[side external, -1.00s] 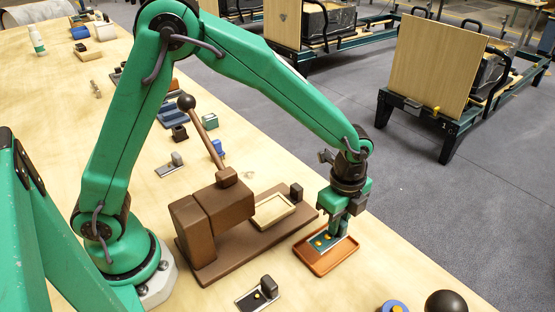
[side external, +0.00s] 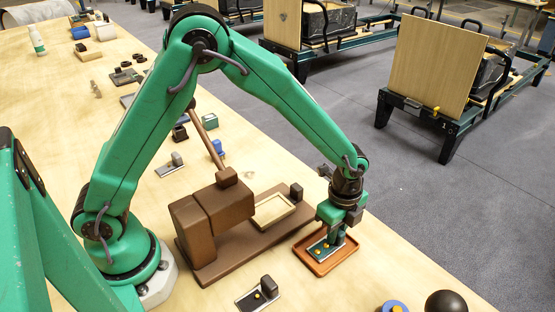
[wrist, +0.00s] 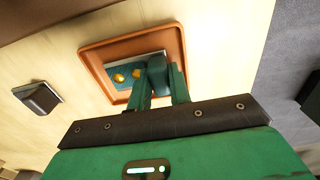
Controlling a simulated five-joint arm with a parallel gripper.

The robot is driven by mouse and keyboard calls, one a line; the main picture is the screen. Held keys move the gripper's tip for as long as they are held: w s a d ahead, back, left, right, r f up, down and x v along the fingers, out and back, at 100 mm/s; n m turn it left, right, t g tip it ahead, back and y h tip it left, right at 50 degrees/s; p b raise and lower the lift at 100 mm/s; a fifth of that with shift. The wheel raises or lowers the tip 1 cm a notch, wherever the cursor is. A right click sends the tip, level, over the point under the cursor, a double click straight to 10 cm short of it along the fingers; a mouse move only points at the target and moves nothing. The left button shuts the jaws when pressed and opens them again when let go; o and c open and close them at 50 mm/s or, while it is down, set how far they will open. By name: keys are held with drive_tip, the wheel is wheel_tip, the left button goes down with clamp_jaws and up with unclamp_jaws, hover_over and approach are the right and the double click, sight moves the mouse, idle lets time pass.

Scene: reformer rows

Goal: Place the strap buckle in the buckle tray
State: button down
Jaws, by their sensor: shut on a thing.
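The strap buckle (side external: 319,251) is a small teal plate with yellow round studs and an upright block at one end. In the wrist view the buckle (wrist: 124,80) lies within the outline of the buckle tray. The buckle tray (side external: 322,274) is a shallow orange-brown tray with a raised rim, and it also shows in the wrist view (wrist: 92,54). My gripper (side external: 338,236) points down over the tray and is shut on the buckle's block. In the wrist view, my gripper (wrist: 160,82) has a finger on each side of that block. I cannot tell whether the plate touches the tray floor.
A brown lever press (side external: 215,220) on a base with a pale tray stands just left of the buckle tray. A dark-blocked plate (side external: 258,294) lies in front. A black ball (side external: 445,302) and a blue round piece (side external: 394,307) are at front right. The table edge runs along the right.

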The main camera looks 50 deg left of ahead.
drive_tip(key=shift+f, duration=0.1)
drive_tip(key=c, duration=1.3)
unclamp_jaws()
wheel_tip(320, 180, up, 12)
drive_tip(key=shift+r, duration=0.2)
